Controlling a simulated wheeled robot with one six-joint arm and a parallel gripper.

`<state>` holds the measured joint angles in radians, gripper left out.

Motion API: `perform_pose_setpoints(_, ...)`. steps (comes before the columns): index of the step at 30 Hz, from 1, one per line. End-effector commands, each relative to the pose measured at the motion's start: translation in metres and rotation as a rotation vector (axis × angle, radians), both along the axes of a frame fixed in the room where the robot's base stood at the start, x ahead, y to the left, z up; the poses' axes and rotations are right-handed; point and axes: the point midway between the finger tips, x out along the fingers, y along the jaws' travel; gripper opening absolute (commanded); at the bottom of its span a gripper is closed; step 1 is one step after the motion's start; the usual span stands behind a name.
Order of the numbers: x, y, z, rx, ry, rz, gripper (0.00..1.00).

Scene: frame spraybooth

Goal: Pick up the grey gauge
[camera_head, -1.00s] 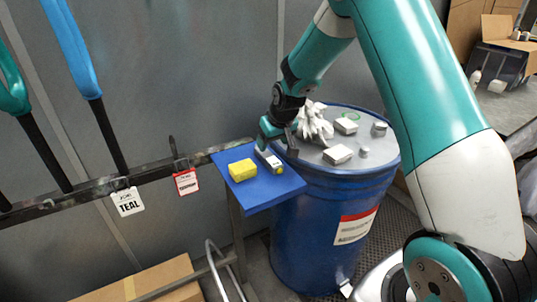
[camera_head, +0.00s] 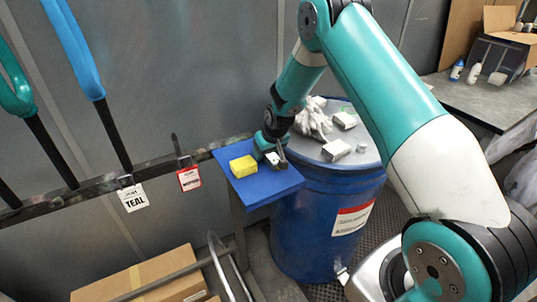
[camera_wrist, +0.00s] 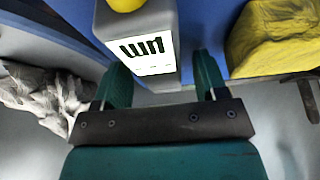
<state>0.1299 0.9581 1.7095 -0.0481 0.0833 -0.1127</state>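The grey gauge (camera_wrist: 143,15) has a white label with black marks and a yellow end. In the wrist view it lies just ahead of my gripper (camera_wrist: 160,62), with its near end reaching between the two spread fingers. In the head view the gauge (camera_head: 272,158) lies on the blue shelf and is mostly hidden by my gripper (camera_head: 275,150). My gripper is open, low over the shelf. I cannot tell whether either finger touches the gauge.
A yellow block (camera_head: 251,171) sits on the blue shelf (camera_head: 265,192), left of the gauge. A blue drum (camera_head: 325,225) stands right of the shelf, with white cloth (camera_head: 312,122) and small boxes on top. A rail (camera_head: 100,185) with hanging tags runs left.

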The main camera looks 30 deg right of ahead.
Motion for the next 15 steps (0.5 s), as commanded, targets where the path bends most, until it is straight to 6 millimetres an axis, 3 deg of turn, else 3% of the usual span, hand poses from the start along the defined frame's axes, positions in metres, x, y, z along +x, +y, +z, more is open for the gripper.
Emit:
perform_pose_setpoints(1,-0.0001,0.0001,0.0001,0.0,0.0,0.0,0.54)
perform_pose_setpoints(6,-0.0002,0.0001,0.0001,0.0,0.0,0.0,0.15)
perform_pose_setpoints(15,0.0002,-0.0001,0.0016,0.0,-0.001,0.0,0.12)
